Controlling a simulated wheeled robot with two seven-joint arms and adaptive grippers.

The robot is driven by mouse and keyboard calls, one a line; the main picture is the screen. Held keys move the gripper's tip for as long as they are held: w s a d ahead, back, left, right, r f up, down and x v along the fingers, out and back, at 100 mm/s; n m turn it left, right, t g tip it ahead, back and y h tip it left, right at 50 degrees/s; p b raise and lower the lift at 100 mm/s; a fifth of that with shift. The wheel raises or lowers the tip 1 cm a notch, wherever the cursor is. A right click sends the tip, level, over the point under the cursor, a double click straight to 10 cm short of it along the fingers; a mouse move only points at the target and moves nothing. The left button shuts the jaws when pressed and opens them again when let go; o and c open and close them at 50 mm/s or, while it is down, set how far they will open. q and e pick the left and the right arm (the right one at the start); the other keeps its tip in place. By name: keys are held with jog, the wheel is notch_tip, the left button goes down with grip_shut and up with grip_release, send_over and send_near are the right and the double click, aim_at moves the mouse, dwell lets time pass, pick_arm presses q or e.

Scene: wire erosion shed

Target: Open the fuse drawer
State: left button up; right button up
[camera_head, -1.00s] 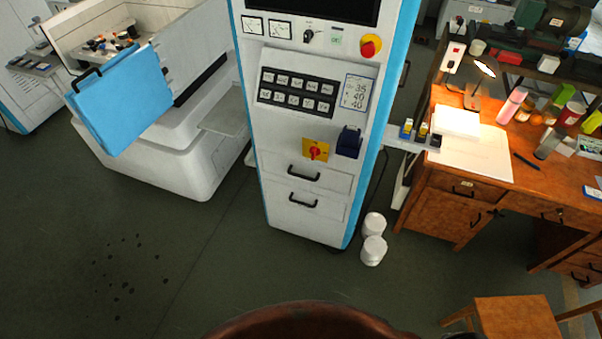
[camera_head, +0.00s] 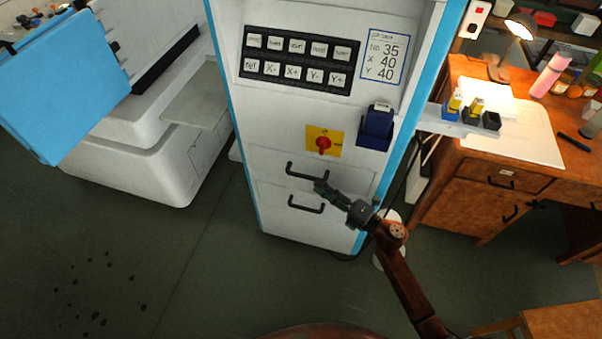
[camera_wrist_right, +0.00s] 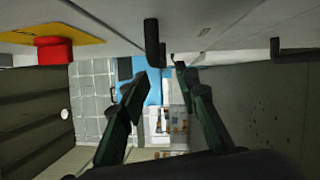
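The white cabinet (camera_head: 240,165) has two flush drawer fronts one above the other, each with a black handle; no label tells which is the fuse drawer. The upper handle (camera_head: 305,173) is just left of and above my right gripper (camera_head: 320,187); the lower handle (camera_head: 306,208) is just below it. In the right wrist view the fingers (camera_wrist_right: 160,88) are spread with nothing between them. There the upper handle (camera_wrist_right: 152,42) hangs near the fingertips, and the lower handle (camera_wrist_right: 275,48) is farther right. Contact cannot be made out. My left gripper is out of view.
A small shelf (camera_head: 450,125) juts out toward the wooden desk (camera_head: 480,200). The floor (camera_head: 200,270) before the cabinet is clear.

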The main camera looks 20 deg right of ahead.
aim_at(305, 175)
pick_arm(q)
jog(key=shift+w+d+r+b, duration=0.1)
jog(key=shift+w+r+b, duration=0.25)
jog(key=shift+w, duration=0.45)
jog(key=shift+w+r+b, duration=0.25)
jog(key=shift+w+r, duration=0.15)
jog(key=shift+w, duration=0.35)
pick_arm(e)
jog(key=shift+x, duration=3.65)
jog(key=shift+w+d, duration=0.1)
jog(key=shift+d, duration=0.05)
jog(key=shift+c, duration=0.6)
grip_shut()
